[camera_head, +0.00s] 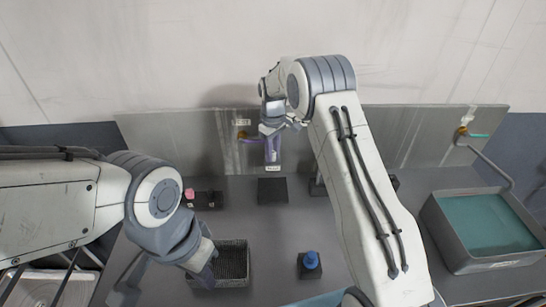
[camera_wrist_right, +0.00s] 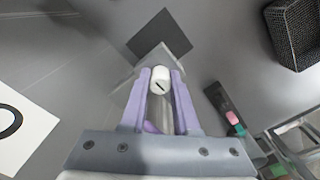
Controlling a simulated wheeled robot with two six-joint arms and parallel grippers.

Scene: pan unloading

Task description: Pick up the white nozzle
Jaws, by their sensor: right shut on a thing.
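The white nozzle (camera_wrist_right: 161,80) is a short white cylinder with a dark slot in its end. It sits between the purple fingertips of my right gripper (camera_wrist_right: 160,88) in the right wrist view, and the gripper is shut on it. In the head view my right gripper (camera_head: 272,150) points down in front of the grey back panel, above a dark square pad (camera_head: 272,191). I cannot make out the nozzle there. My left gripper (camera_head: 206,268) is low at the left, by the dark mesh basket (camera_head: 234,262); its fingertips are partly hidden.
A dark block with a pink piece (camera_head: 189,193) stands left of the pad. A blue knob on a dark base (camera_head: 311,260) is at the front middle. A grey sink with teal water (camera_head: 488,224) is at the right. The grey back panel (camera_head: 190,140) borders the table.

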